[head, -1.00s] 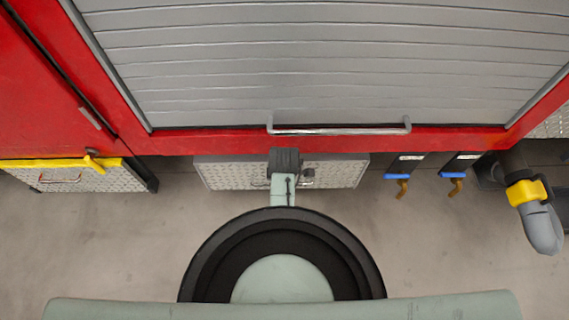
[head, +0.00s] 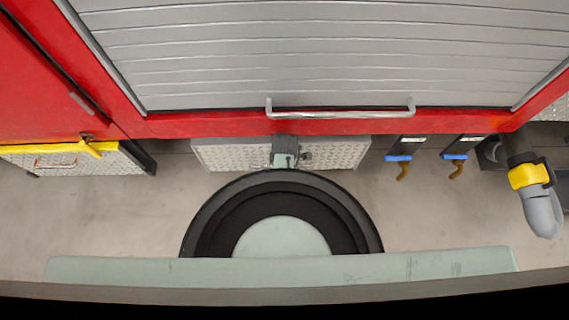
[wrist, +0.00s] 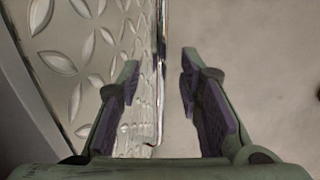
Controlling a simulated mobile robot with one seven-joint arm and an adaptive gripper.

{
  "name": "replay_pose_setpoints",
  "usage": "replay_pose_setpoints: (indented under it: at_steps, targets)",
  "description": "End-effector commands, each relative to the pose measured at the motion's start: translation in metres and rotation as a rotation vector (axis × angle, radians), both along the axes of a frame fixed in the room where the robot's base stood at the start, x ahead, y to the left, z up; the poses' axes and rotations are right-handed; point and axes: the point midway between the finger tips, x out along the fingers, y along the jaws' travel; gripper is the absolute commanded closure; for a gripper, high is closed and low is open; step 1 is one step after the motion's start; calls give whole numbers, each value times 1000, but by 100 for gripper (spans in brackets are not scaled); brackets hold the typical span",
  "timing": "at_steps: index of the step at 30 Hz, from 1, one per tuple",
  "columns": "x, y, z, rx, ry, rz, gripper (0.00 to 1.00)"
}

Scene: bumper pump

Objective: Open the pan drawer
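The pan drawer appears to be the silver diamond-plate front (head: 340,152) below the red body in the head view. My arm covers its middle part, and my fingers are hidden there. In the wrist view, my gripper (wrist: 160,62) is open. The diamond-plate face (wrist: 60,40) fills the left side. A thin shiny metal bar (wrist: 160,100), apparently the drawer's handle, runs between my two fingers, nearer the left one. It bends toward the plate at its lower end. I see no clear contact between bar and fingers.
A grey roller shutter (head: 320,60) with a long bar handle (head: 340,114) is above. Blue-handled valves (head: 398,158) and a yellow-grey hose fitting (head: 540,200) are at right. A yellow-topped plated box (head: 85,162) is at left. The concrete floor (head: 120,220) is clear.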

Motion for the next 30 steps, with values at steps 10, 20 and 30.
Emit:
replay_pose_setpoints:
  at_steps: [10, 20, 30]
  targets:
    - [1, 0, -4, 0, 0, 0, 68]
    - [1, 0, -4, 0, 0, 0, 90]
    - [0, 0, -3, 0, 1, 0, 100]
